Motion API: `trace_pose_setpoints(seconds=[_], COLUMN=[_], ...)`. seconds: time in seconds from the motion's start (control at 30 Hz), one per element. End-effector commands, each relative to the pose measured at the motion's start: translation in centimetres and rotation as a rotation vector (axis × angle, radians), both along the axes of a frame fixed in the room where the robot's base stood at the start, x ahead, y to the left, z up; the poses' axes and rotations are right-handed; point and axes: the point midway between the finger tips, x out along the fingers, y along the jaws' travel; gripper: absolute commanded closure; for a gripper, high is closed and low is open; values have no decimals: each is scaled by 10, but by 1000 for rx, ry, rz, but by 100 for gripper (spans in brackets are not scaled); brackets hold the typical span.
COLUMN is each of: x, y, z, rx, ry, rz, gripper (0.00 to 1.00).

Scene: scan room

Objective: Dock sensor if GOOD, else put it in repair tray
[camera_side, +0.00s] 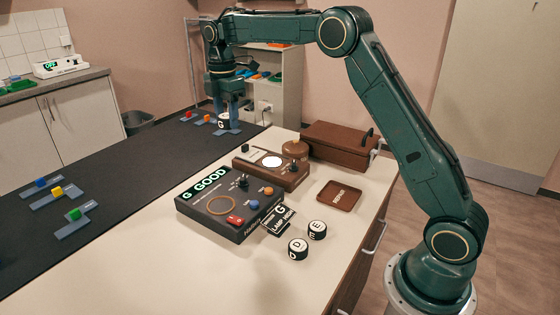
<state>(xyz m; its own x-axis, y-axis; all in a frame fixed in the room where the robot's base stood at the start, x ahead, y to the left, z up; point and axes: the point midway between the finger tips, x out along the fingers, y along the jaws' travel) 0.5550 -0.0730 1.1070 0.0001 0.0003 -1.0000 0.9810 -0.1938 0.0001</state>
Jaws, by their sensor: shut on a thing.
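My gripper (226,112) points down at the far end of the dark mat, shut on the sensor marked G (221,122), a small white and black cylinder. The sensor is partly hidden by the fingers. It is at or just above a blue dock piece (233,131); I cannot tell whether they touch. The dark test box (238,232) shows "G GOOD" in green on its display (205,183). The brown repair tray (351,187) lies empty on the pale table. Sensors D (298,250) and E (317,230) stand at the front of the table.
A brown box with a round white light (271,161) stands behind the test box. Blue pieces with coloured blocks lie on the mat's left (57,191) and far end (205,119). The mat's middle is clear.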

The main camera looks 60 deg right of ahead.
Motion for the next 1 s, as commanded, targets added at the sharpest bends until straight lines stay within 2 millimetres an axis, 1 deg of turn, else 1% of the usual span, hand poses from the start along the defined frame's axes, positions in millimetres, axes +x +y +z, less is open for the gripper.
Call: trace_pose_setpoints(seconds=[0.03, 0.1, 0.2, 0.3, 0.43, 0.67, 0.83, 1.0], x=[-3, -7, -13, -17, -20, -20, -20, -20], y=[18, 37, 58, 71, 79, 79, 79, 79], z=[1, 1, 0, 0, 0, -4, -20, -49], rx=[0, 0, 0, 0, 0, 0, 1, 0], ry=[0, 0, 0, -1, -1, 1, 3, 4], rz=[6, 5, 2, 0, -1, -1, -1, -1], gripper=[84, 84, 84, 84, 84, 84, 84, 84])
